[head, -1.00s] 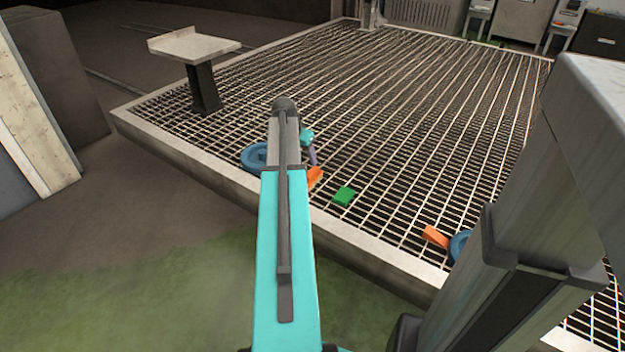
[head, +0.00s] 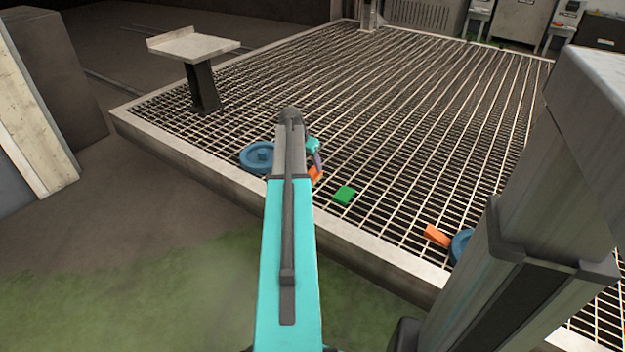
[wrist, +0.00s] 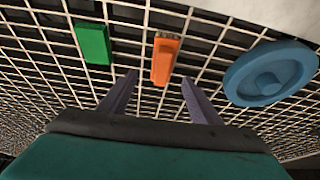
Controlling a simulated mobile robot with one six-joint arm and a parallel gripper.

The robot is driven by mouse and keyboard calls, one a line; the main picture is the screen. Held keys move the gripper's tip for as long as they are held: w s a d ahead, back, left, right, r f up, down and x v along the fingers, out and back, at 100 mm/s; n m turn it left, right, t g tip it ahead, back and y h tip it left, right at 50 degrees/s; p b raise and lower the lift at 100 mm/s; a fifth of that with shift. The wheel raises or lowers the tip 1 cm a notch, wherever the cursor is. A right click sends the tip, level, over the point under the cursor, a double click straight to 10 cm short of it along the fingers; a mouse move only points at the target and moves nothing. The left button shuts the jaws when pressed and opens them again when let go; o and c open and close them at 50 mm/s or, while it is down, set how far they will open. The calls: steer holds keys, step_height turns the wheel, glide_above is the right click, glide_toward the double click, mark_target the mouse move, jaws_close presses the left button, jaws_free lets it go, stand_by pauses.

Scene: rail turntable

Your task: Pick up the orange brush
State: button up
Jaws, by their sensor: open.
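The orange brush (wrist: 166,60) lies on the grating in the wrist view, with a pale bristle-like end at the top. It also shows in the head view (head: 316,174), partly hidden by my arm. My gripper (wrist: 159,79) is open and empty. Its two purple fingers point toward the brush, whose near end appears between the fingertips. The gap in height between fingers and brush is hard to judge. In the head view only a bit of my gripper (head: 318,158) shows beside the arm.
A green block (wrist: 92,44) lies left of the brush in the wrist view, and a blue round flanged piece (wrist: 270,75) lies right. In the head view another orange piece (head: 437,236) and a blue piece (head: 460,244) lie near my column. A pedestal table (head: 194,45) stands at back left.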

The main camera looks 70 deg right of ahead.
mark_target(311, 171)
steer(key=shift+x, duration=1.3)
steer(key=shift+f, duration=0.1)
steer(key=shift+w+b+x, duration=0.2)
steer(key=shift+b+x, duration=1.25)
steer(key=shift+x, duration=1.1)
steer(key=c, duration=1.2)
steer(key=shift+r+p, duration=0.95)
steer(key=shift+r, duration=0.9)
steer(key=s+a+p, duration=0.1)
steer(key=a, duration=0.4)
steer(key=s+a+r+p, duration=0.1)
steer(key=a, duration=0.4)
steer(key=s+a+p, duration=0.1)
steer(key=a, duration=0.4)
steer(key=shift+s+a+r+p, duration=0.2)
steer(key=shift+a+p, duration=0.1)
steer(key=shift+p, duration=0.1)
